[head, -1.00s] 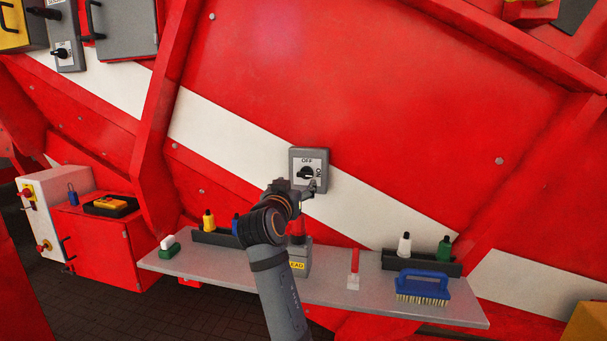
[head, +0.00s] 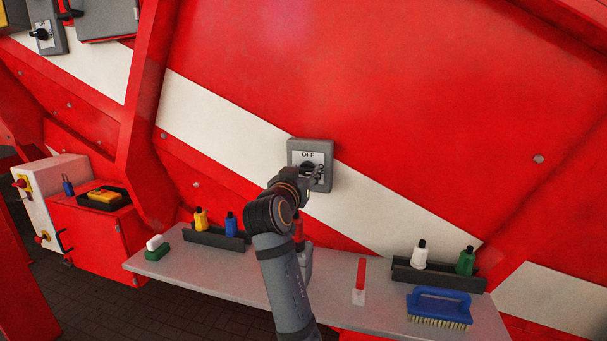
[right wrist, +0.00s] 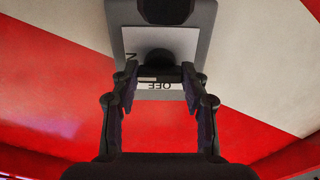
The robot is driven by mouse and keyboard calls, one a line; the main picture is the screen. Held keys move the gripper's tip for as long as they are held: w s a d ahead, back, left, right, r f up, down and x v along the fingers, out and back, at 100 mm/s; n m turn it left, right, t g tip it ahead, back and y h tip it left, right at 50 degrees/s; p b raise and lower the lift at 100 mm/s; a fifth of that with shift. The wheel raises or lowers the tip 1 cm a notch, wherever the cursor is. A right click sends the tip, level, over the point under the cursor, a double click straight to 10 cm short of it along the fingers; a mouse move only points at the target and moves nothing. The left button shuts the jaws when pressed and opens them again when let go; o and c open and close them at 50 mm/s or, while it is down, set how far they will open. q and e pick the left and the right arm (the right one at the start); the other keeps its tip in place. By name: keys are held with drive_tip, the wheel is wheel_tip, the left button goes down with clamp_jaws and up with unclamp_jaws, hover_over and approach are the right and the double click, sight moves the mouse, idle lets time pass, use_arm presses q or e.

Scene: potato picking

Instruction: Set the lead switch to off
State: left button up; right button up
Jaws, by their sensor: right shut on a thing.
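A grey switch box (head: 324,150) is on the white stripe of the red machine wall. Its white plate reads OFF at the top, and its black knob (head: 307,167) is partly hidden by my right gripper (head: 311,178). The right wrist view shows the box upside down, with the knob (right wrist: 160,71) between the fingers of the right gripper (right wrist: 160,88), which is shut on it. The knob's exact pointing is hard to tell. A grey box (head: 306,262) with a red top stands on the shelf, mostly hidden behind my right arm. My left gripper is not in view.
The grey shelf (head: 215,281) below holds bottles in dark trays (head: 438,276), a blue brush (head: 440,303), a red-handled tool (head: 360,281) and a green-and-white block (head: 157,248). Another black-knobbed switch box (head: 48,37) is at upper left. The wall right of the switch is clear.

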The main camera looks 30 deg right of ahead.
drive_tip(key=shift+c, duration=1.4)
drive_tip(key=n+p, duration=0.2)
drive_tip(key=n, duration=0.1)
drive_tip(key=n+p, duration=0.4)
drive_tip(key=n, duration=0.1)
drive_tip(key=shift+r+n+p, duration=0.1)
drive_tip(key=shift+n+p, duration=0.2)
drive_tip(key=shift+p, duration=0.05)
drive_tip(key=n+p, duration=0.5)
use_arm(q)
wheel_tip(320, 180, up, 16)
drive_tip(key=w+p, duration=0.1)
drive_tip(key=p, duration=0.3)
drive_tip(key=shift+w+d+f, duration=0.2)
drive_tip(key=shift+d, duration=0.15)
use_arm(e)
drive_tip(key=shift+n, duration=2.1)
drive_tip(key=shift+f, duration=0.2)
